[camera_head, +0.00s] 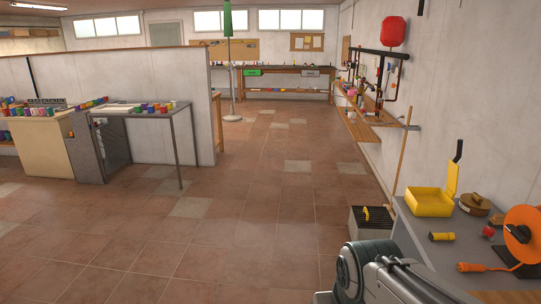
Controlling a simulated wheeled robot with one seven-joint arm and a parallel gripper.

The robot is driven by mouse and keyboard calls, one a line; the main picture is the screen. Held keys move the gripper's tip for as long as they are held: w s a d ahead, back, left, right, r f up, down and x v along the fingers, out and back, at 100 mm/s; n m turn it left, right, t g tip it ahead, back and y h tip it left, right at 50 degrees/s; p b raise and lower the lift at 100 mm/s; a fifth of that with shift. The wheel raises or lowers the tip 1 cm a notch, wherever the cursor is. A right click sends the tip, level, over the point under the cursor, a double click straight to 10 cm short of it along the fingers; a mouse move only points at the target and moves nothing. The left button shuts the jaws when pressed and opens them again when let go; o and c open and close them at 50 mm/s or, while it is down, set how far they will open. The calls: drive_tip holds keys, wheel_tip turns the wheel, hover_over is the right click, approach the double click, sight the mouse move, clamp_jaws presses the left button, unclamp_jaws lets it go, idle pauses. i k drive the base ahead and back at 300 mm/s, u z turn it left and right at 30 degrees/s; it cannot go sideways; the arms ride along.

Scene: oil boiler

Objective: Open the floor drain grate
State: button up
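A dark slatted grate (383,219) lies on top of a low pale box (366,237) on the floor at the lower right, beside the right wall. It looks flat and closed. A small yellow piece (366,213), likely its handle, stands on its left part. The near right part of the box is partly hidden by my arm and the grey table. My arm shows at the bottom right, in front of the box and the table. My gripper is not in view.
A grey table (451,258) at the right holds a yellow open case (430,203), a flashlight (441,236) and an orange cable reel (523,232). A wooden pole (402,158) leans by the wall behind the grate. The tiled floor (250,215) left of it is clear.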

sight(373, 214)
drive_tip(key=u, duration=0.1)
drive_tip(key=i, duration=1.65)
drive_tip(key=z, duration=0.3)
drive_tip(key=i, duration=1.6)
drive_tip(key=z, duration=0.85)
drive_tip(key=i, duration=1.35)
drive_tip(key=z, duration=0.4)
